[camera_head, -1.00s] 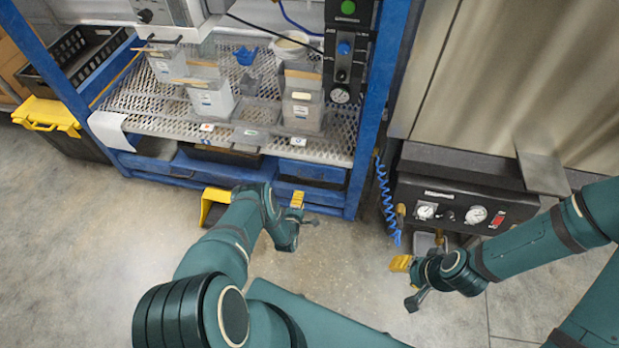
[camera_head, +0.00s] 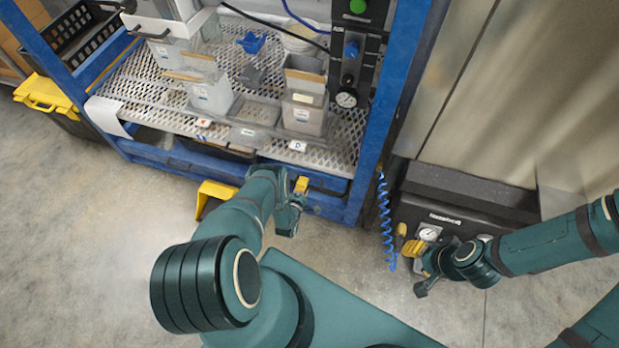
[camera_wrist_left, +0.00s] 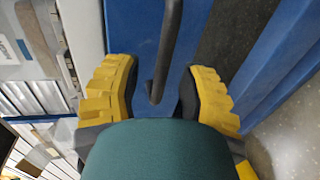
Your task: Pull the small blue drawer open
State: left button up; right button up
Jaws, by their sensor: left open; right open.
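The small blue drawer (camera_head: 326,184) is low in the blue rack, below the perforated shelf, partly hidden by my left gripper. My left gripper (camera_head: 298,190) is at its front. In the left wrist view, the open yellow fingers (camera_wrist_left: 163,88) stand either side of a dark bar handle (camera_wrist_left: 168,45) on the blue drawer front (camera_wrist_left: 143,35). The handle's end lies between the fingers, with a gap on each side; I see no contact. My right gripper (camera_head: 416,262) is open and empty, in front of the black gauge unit.
The perforated shelf (camera_head: 335,150) above holds several grey containers. A coiled blue hose (camera_head: 386,225) hangs right of the rack, beside the black gauge unit (camera_head: 450,213). A yellow object (camera_head: 211,194) is left of my left forearm. Floor (camera_head: 90,230) at left is clear.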

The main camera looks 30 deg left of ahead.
pick_arm(q)
jog(key=shift+w+a, duration=0.1)
jog(key=shift+w, duration=0.15)
grip_shut()
jog(key=shift+s, duration=0.2)
